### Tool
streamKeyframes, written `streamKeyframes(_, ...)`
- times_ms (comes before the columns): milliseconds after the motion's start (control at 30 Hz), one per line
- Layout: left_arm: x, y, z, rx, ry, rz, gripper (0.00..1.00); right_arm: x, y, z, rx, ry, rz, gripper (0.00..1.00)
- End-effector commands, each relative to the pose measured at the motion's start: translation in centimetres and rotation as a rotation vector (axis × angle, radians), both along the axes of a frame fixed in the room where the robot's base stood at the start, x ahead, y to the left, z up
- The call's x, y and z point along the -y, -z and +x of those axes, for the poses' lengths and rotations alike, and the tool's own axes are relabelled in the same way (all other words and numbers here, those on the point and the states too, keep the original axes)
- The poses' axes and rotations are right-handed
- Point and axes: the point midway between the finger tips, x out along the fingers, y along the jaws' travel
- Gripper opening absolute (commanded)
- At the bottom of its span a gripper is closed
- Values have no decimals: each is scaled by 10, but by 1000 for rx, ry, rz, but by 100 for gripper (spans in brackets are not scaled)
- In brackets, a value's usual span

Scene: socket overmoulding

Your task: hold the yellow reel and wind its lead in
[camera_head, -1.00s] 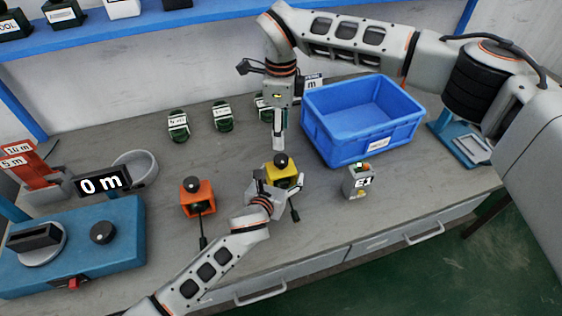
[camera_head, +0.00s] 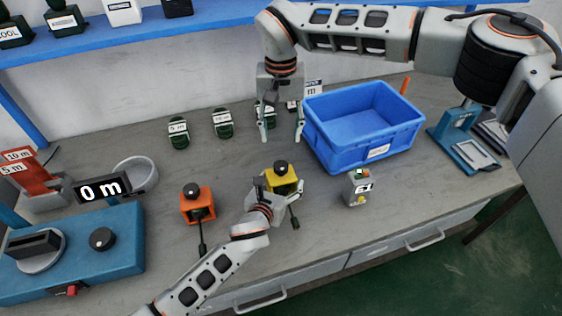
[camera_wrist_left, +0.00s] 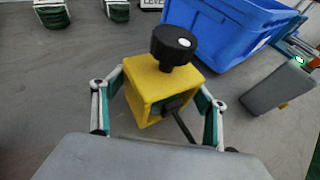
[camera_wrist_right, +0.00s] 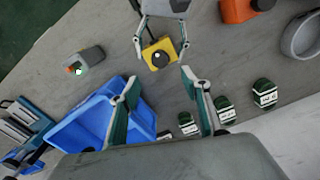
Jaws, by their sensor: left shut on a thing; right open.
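The yellow reel (camera_head: 281,178) with a black knob on top stands on the bench, right of the orange reel. My left gripper (camera_head: 277,190) is shut on its sides, as the left wrist view shows, one finger on each side of the yellow reel (camera_wrist_left: 160,90). A black lead with a dark end (camera_head: 294,221) comes out of its front towards the bench edge. My right gripper (camera_head: 282,138) is open and empty, above and behind the yellow reel. In the right wrist view its fingers (camera_wrist_right: 160,95) are spread, with the yellow reel (camera_wrist_right: 160,54) beyond them.
A blue crate (camera_head: 312,135) and a small grey device (camera_head: 357,187) are to the right. An orange reel (camera_head: 197,203) with its lead out stands left. Several green coils (camera_head: 178,134) lie behind. A blue machine (camera_head: 120,265) and a "0 m" display (camera_head: 101,188) are at left.

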Motion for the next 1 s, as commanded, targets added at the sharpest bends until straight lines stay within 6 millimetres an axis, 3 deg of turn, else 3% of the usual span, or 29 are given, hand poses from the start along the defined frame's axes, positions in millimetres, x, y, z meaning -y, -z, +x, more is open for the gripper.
streamKeyframes(267,0,1,-1,-2,0,0,44,0,6,0,0,-116,1,47)
streamKeyframes(800,0,1,-1,-2,0,0,44,0,97,-1,-3,-111,2,47)
streamKeyframes(1000,0,1,-1,-2,0,0,44,0,115,0,-1,-112,2,47)
